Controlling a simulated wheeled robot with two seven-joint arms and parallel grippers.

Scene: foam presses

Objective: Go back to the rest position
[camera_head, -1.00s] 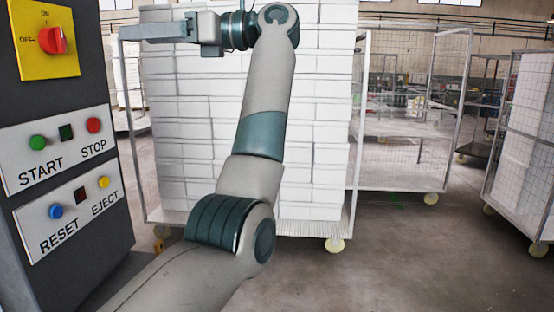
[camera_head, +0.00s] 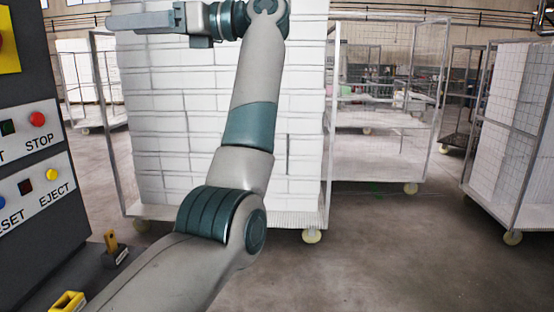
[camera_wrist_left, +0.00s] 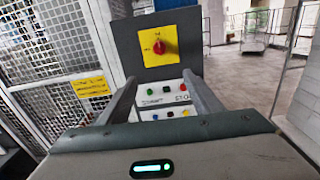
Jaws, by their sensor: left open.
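My left arm rises through the middle of the head view, and its gripper (camera_head: 122,21) points left near the top edge, in front of stacked white boxes. In the left wrist view the left gripper (camera_wrist_left: 159,90) has its two fingers apart with nothing between them. Beyond them stands a dark control panel (camera_wrist_left: 124,42) with a red knob (camera_wrist_left: 159,47) on a yellow plate and several coloured buttons below. In the head view the panel (camera_head: 30,90) is cut off by the left edge, with STOP and EJECT readable. My right gripper is not in view.
A caged trolley (camera_head: 326,190) of white boxes (camera_head: 160,130) stands behind my arm. Another trolley (camera_head: 500,190) is at the right, and a mesh fence (camera_wrist_left: 50,60) shows in the wrist view. Grey floor (camera_head: 400,260) is clear at front right.

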